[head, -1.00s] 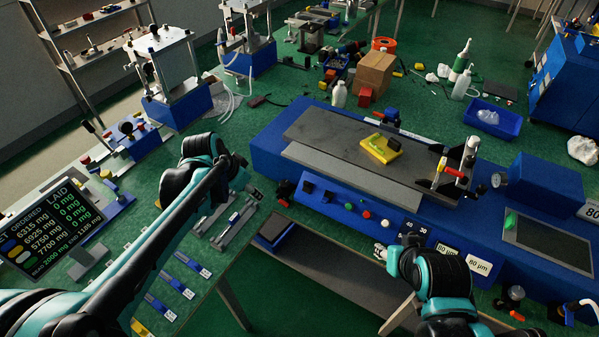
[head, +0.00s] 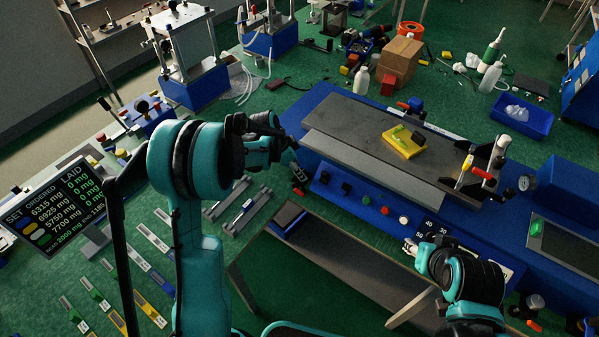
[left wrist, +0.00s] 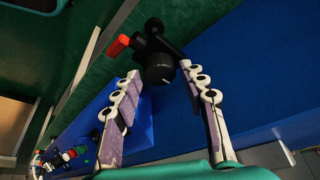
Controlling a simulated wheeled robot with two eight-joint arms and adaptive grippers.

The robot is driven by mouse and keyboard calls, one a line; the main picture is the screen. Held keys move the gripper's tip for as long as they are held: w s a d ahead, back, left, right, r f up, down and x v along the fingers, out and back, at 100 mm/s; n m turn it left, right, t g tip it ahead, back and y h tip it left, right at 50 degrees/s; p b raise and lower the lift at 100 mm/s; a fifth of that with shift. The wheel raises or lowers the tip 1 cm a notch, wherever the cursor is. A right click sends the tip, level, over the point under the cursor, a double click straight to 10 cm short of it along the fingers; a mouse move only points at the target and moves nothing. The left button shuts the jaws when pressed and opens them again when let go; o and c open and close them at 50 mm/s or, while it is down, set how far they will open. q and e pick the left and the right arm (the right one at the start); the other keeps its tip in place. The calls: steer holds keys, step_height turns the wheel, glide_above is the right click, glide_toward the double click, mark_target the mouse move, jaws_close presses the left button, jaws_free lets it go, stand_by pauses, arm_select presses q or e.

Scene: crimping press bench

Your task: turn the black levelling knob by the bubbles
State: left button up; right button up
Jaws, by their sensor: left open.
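The black knob (left wrist: 159,73) stands upside in the left wrist view between and just beyond my left fingertips, with a black arm and a red tip beside it. My left gripper (left wrist: 160,76) is open, one finger on each side; contact cannot be told. In the head view my left gripper (head: 288,150) is at the left end of the blue bench unit, partly hidden by its own wrist. A yellow level (head: 403,142) with a green bubble vial lies on the grey plate (head: 345,118). My right gripper (head: 410,246) is by the front panel, its fingers too small to read.
The blue unit (head: 340,190) has several buttons on its front. A handle assembly with a red grip (head: 484,176) stands on the plate's right end. A readout screen (head: 52,212) stands at left. Several coloured strips (head: 150,270) lie on the green bench.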

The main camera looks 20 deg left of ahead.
arm_select(q)
steer(key=shift+w+d+f, duration=0.1)
steer(key=shift+d+f, duration=0.05)
steer(key=shift+f, duration=0.3)
steer(key=c, duration=0.9)
steer(key=shift+o, duration=0.2)
steer(key=shift+n, duration=0.3)
steer(key=n+t, duration=0.1)
steer(key=n, duration=0.1)
steer(key=shift+d+n+y+b, duration=0.1)
steer(key=shift+n+y+b, duration=0.2)
steer(key=shift+y+b, duration=0.1)
steer(key=n+y, duration=0.1)
steer(key=n, duration=0.2)
steer(key=shift+d+t+b, duration=0.15)
steer(key=shift+t+b, duration=0.15)
steer(key=shift+t, duration=0.1)
steer(key=n+y, duration=0.2)
steer(key=n, duration=0.4)
steer(key=shift+d+b, duration=0.15)
steer(key=shift+b, duration=0.2)
